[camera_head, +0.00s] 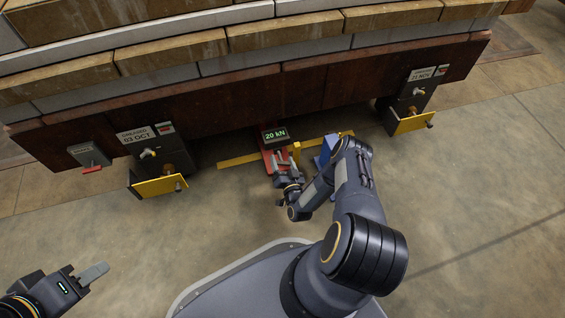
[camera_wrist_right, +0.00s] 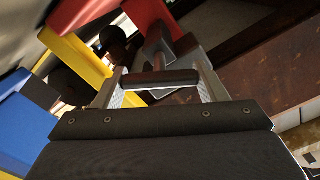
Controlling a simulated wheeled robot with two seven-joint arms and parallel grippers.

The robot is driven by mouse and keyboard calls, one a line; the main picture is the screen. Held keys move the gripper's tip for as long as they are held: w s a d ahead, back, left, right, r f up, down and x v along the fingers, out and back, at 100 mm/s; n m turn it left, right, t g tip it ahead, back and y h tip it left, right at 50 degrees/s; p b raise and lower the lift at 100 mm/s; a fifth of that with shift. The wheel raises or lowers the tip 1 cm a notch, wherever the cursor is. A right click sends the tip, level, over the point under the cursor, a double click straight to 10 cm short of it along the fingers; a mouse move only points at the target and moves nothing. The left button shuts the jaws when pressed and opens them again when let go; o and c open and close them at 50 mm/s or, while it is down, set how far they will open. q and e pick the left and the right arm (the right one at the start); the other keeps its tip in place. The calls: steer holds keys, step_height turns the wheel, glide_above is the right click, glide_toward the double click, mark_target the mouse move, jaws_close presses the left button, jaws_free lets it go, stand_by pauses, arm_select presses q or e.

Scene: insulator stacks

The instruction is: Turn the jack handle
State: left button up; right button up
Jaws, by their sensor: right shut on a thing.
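The jack is under the wooden stack in the head view. Its red body (camera_head: 268,157) sits below a display (camera_head: 276,135) that reads 20 kN. My right gripper (camera_head: 283,172) is at the front of the jack, and the arm reaches in from the lower right. In the right wrist view, the gripper (camera_wrist_right: 160,88) is shut on a dark bar, the jack handle (camera_wrist_right: 158,79), which lies crosswise between the fingers. The handle is too small to make out in the head view.
Yellow bars (camera_head: 238,160) lie on the floor beside the jack, and a blue part (camera_head: 326,149) stands to its right. Dark boxes with yellow flaps hang at left (camera_head: 158,187) and right (camera_head: 412,124). A grey switch box (camera_head: 88,156) with a red lever is further left. The front floor is clear.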

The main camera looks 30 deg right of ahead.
steer(key=m, duration=0.6)
steer(key=shift+f, duration=0.1)
steer(key=shift+m, duration=0.3)
stand_by(0.3)
steer(key=o, duration=1)
steer(key=shift+s, duration=0.1)
steer(key=p+v, duration=0.2)
steer(key=v, duration=0.5)
steer(key=shift+s+p, duration=0.35)
steer(key=shift+p, duration=0.05)
